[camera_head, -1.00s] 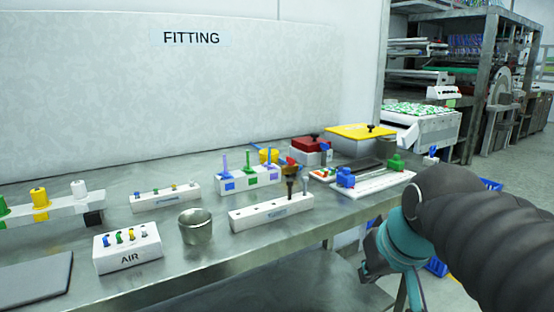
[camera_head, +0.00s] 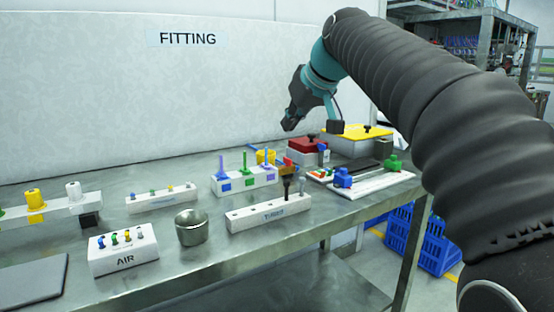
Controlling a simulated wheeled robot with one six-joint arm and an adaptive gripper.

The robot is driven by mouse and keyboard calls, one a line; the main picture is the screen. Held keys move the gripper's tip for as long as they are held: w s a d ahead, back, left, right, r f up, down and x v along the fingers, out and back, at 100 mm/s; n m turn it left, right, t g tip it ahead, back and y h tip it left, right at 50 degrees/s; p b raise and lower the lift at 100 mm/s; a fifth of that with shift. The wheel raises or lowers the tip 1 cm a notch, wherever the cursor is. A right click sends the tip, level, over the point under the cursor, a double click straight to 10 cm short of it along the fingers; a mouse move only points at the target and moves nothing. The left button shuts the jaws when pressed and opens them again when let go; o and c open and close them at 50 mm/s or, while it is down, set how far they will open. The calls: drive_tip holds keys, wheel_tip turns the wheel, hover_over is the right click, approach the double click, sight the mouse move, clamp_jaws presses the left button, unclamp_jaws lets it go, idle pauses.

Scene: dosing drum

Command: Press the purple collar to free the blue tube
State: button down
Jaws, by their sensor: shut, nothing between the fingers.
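A white block marked AIR (camera_head: 124,258) stands at the front left of the bench, with several small coloured fittings on top, some of them blue. They are too small to tell a purple collar or a blue tube apart. A white rack (camera_head: 262,181) farther back holds a purple post (camera_head: 221,163), a green post and a bluish-purple post (camera_head: 268,162), with coloured patches on its front. My gripper (camera_head: 289,126) is shut and empty, raised above the back of the bench and pointing down-left. It is apart from the rack and far from the AIR block.
A metal cup (camera_head: 191,228) stands right of the AIR block. A long white block (camera_head: 262,214) holds dark upright tools. A red-lidded box (camera_head: 306,146), a yellow-lidded box (camera_head: 352,131) and a white tray (camera_head: 381,186) fill the right end. Bare bench lies along the front edge.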

drive_tip(key=shift+w+a+r, duration=0.2)
drive_tip(key=shift+w+a, duration=0.05)
drive_tip(key=shift+a, duration=0.05)
hover_over(267, 166)
drive_tip(key=s+d, duration=0.1)
drive_tip(key=f, duration=0.7)
drive_tip(key=shift+s+f, duration=0.2)
drive_tip(key=shift+f, duration=0.05)
wheel_tip(267, 166, down, 2)
drive_tip(key=shift+s+d+f+b, duration=0.15)
drive_tip(key=shift+f+b, duration=0.05)
drive_tip(key=shift+b, duration=0.2)
drive_tip(key=shift+f, duration=0.6)
